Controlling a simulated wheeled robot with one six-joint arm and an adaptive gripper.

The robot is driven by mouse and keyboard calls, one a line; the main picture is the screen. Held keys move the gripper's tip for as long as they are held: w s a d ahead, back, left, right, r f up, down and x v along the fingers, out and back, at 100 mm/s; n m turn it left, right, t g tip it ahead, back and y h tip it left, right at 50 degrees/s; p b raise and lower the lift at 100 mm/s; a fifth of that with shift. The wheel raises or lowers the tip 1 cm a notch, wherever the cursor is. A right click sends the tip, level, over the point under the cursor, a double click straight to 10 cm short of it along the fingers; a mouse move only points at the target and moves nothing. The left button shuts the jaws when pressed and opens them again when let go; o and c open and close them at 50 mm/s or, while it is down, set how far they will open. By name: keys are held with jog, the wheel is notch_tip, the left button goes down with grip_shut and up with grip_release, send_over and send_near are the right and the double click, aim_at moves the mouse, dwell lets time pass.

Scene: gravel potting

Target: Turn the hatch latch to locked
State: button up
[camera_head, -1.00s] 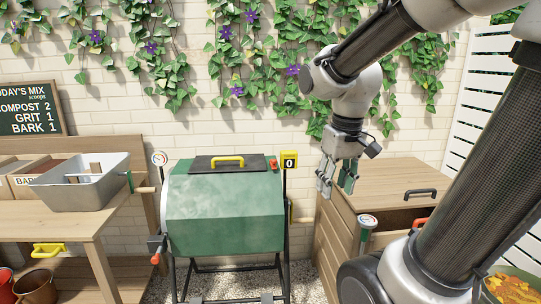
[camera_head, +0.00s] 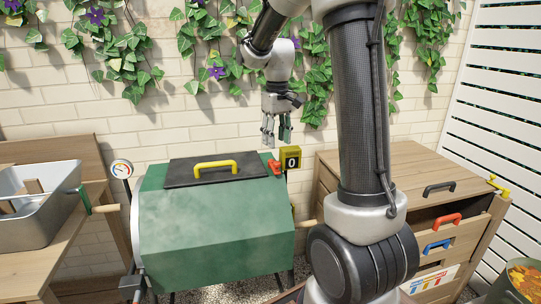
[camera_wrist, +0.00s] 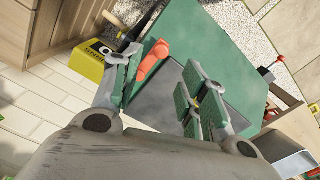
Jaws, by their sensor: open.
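The hatch is a dark panel (camera_head: 205,178) with a yellow handle (camera_head: 214,166) on top of the green drum (camera_head: 215,225). The red-orange latch (camera_head: 275,168) sits at the hatch's right end, beside the yellow counter reading 0. In the wrist view the latch (camera_wrist: 153,60) lies between and beyond the fingers. Its exact turn is hard to tell. My gripper (camera_head: 276,141) points down above the latch, apart from it. In the wrist view my gripper (camera_wrist: 162,62) is open and empty, with green finger pads.
The yellow counter box (camera_head: 291,158) stands close to the right of the latch. A gauge (camera_head: 121,169) and a grey tub (camera_head: 38,205) are at left. A wooden drawer cabinet (camera_head: 440,215) stands at right. The brick wall with ivy is behind.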

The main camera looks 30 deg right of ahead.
aim_at(277, 163)
jog(key=shift+s+f, duration=0.25)
jog(key=shift+f, duration=0.15)
notch_tip(277, 163, down, 7)
grip_shut()
